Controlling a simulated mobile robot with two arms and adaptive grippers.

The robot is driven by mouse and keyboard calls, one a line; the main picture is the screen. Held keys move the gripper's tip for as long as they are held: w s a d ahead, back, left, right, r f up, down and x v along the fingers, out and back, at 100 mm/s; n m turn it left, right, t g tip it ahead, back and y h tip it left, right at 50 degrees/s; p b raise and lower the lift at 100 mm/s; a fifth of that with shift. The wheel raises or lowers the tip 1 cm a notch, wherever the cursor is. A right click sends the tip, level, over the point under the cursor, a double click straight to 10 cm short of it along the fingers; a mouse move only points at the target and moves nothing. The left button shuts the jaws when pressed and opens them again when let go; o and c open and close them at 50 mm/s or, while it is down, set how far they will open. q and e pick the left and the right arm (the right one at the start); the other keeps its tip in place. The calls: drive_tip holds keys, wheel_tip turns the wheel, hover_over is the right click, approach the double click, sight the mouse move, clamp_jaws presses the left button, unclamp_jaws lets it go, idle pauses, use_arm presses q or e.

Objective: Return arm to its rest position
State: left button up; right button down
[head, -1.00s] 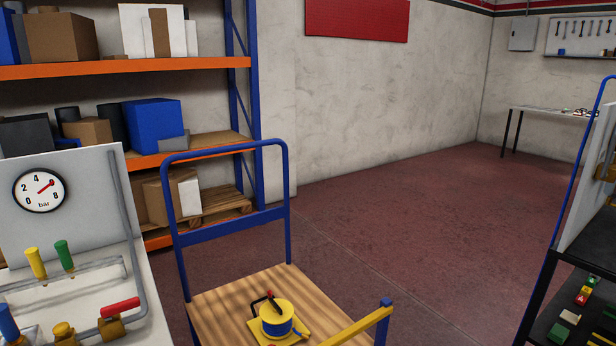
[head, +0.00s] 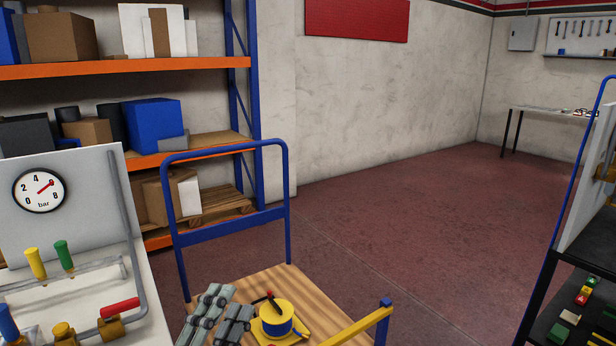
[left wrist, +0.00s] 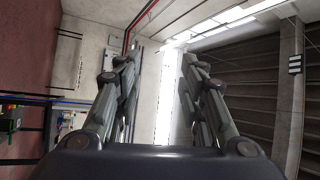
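My left gripper (head: 231,298) shows at the bottom of the head view, its grey jointed fingers pointing up. It appears in front of the wooden top of a cart (head: 290,287), just left of a yellow and blue round device (head: 275,318). In the left wrist view the two fingers (left wrist: 160,62) stand well apart with nothing between them. That view looks past them toward the wall and ceiling. My left arm behind the gripper is out of the head view. My right gripper is in neither view.
A white panel with a gauge (head: 39,190), pipes and valves stands at the left. The cart has a blue handle (head: 225,148) and a yellow bar (head: 360,328). Loaded shelves (head: 130,66) stand behind. A dark rack (head: 560,265) is at right. Open red floor (head: 420,220) lies between.

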use_arm(q)
drive_tip(key=s+a+f+n+g+y, duration=0.2)
drive_tip(key=a+f+n+g+y, duration=0.25)
drive_tip(key=f+n, duration=0.35)
drive_tip(key=s+a+f+n+g+y, duration=0.25)
drive_tip(key=a+f+n+y, duration=0.3)
drive_tip(key=f, duration=0.55)
drive_tip(key=s+d+f+n+g+h, duration=0.25)
drive_tip(key=s+f+g, duration=0.75)
drive_tip(key=s+f, duration=0.65)
wheel_tip(320, 180, down, 22)
drive_tip(key=s+g, duration=0.1)
drive_tip(key=s, duration=0.1)
drive_tip(key=s+a+f+g, duration=0.1)
drive_tip(key=s+a+f, duration=0.2)
drive_tip(key=s+f, duration=1.4)
drive_tip(key=shift+s+a+f+g, duration=0.15)
drive_tip(key=shift+s+f+g, duration=0.05)
drive_tip(key=shift+f+g, duration=0.1)
